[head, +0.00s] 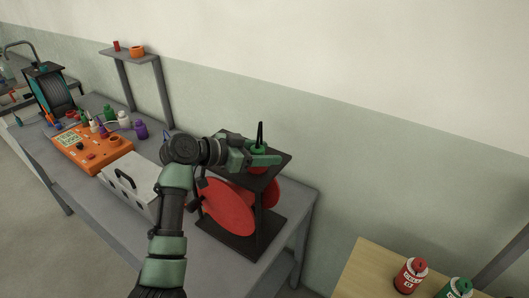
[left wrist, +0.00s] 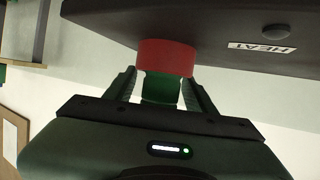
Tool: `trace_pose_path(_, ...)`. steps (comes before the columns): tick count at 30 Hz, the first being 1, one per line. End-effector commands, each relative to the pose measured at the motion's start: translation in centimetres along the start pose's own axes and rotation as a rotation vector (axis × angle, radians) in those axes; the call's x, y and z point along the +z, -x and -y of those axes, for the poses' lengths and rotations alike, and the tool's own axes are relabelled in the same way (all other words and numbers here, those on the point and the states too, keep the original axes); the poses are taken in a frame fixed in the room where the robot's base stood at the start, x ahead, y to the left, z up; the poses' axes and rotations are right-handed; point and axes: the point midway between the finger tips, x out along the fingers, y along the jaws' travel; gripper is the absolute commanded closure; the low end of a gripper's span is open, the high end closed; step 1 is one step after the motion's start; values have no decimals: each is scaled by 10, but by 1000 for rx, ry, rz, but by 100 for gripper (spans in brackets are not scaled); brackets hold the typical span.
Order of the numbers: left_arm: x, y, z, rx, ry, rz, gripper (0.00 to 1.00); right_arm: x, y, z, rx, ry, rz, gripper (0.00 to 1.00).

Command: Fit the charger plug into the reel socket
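The charger plug (head: 259,148) looks like a green body with a thin black part sticking up. It is upright at the top of the reel stand. My left gripper (head: 264,160) is at it, with fingers on both sides of the green body in the left wrist view (left wrist: 161,88), seemingly shut on it. A red collar (left wrist: 166,57), seemingly the reel socket, lies between the plug and the dark top plate (left wrist: 220,25). Plug and collar look in line and touching; how deep the plug sits is hidden. My right gripper is out of view.
The reel stand holds large red discs (head: 228,207) on a grey bench (head: 303,215). A white box with a handle (head: 130,184), an orange panel (head: 88,153) and several small bottles stand left. Red (head: 410,275) and green (head: 455,289) bottles stand on a wooden table, lower right.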

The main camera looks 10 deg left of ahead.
Motion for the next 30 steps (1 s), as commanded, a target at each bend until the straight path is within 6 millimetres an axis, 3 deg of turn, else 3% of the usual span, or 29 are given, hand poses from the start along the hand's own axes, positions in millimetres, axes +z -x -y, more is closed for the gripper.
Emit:
trace_pose_path(7,-1,10,1,-2,-2,0,45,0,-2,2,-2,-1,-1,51)
trace_pose_path(21,0,102,1,-3,-3,1,45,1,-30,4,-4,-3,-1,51)
trace_pose_path(30,-3,121,0,1,-1,-1,45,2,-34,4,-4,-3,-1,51)
